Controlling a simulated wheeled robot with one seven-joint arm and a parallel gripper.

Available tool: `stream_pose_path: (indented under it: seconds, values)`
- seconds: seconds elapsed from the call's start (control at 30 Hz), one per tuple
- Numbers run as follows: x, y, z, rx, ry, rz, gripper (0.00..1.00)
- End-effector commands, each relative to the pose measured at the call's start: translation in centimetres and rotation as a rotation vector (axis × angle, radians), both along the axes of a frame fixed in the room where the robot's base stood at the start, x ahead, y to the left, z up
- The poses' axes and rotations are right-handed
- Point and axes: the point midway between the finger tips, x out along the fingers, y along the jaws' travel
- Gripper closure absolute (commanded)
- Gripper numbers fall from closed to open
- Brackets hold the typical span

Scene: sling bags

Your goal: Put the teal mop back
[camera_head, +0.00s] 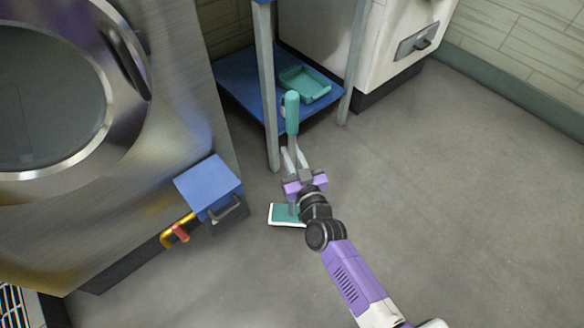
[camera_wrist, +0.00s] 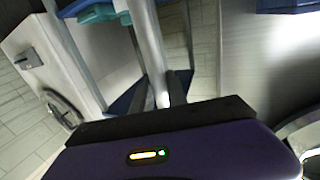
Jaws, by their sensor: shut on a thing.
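The teal mop has a teal handle (camera_head: 291,112) pointing away from me, a pale shaft, and a flat teal head (camera_head: 286,215) with a white edge. The head is low near the floor, partly hidden by my wrist; I cannot tell if it touches. My gripper (camera_head: 295,157) is shut on the mop's shaft, below the handle. In the wrist view, the pale shaft (camera_wrist: 149,45) runs up from between my grey fingers (camera_wrist: 160,92).
A teal tray (camera_head: 305,84) sits on the blue lower shelf (camera_head: 240,85) of a stand with grey legs, just beyond the mop. A steel machine (camera_head: 185,115) with a blue box (camera_head: 208,185) is at left. A white cabinet (camera_head: 385,45) stands behind. The floor at right is clear.

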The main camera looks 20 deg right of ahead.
Motion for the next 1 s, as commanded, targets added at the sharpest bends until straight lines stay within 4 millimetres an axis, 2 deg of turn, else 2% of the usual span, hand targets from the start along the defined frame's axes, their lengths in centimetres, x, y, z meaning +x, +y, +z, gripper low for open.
stream_pose_path:
  seconds: [0.17, 0.43, 0.9, 0.93, 1.0]
  values:
    - [0.1, 0.0, -0.8, -0.001, -0.004, -0.001, 1.0]
    - [0.1, 0.0, -4.1, -0.001, -0.004, -0.001, 1.0]
    - [0.1, 0.0, -4.5, 0.0, -0.004, -0.001, 1.0]
    - [0.0, 0.0, -4.6, 0.0, 0.0, 0.0, 0.76]
    - [0.0, 0.0, -4.6, 0.0, 0.0, 0.0, 0.62]
